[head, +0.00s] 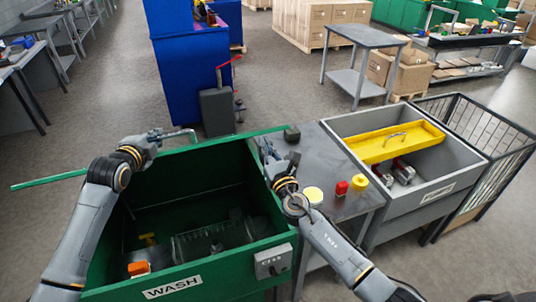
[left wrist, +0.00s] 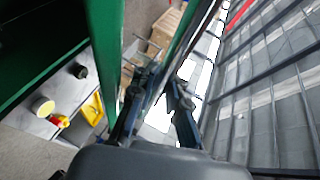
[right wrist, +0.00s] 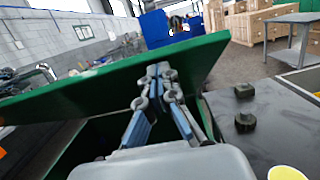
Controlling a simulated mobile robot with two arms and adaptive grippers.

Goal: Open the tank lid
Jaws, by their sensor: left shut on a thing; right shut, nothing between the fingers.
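The green wash tank (head: 200,281) stands at the front left, and I see into its dark inside. Its green lid (head: 50,181) is raised and seen nearly edge-on along the tank's far side; it also shows as a tilted panel in the right wrist view (right wrist: 100,88). My left gripper (head: 162,137) is shut on the lid's bar handle (head: 184,134) at the top of the lid. In the left wrist view its fingers (left wrist: 163,85) partly hide the grip. My right gripper (head: 264,147) is shut and empty by the tank's right rim, its fingertips (right wrist: 160,75) in front of the lid.
Inside the tank are a wire basket (head: 205,243) and an orange item (head: 138,268). A grey worktop (head: 325,160) on the right holds dark knobs, a red item (head: 342,188) and yellow pieces. Beyond it is a grey sink (head: 440,167) with a yellow tray (head: 395,141). A blue cabinet (head: 190,80) stands behind.

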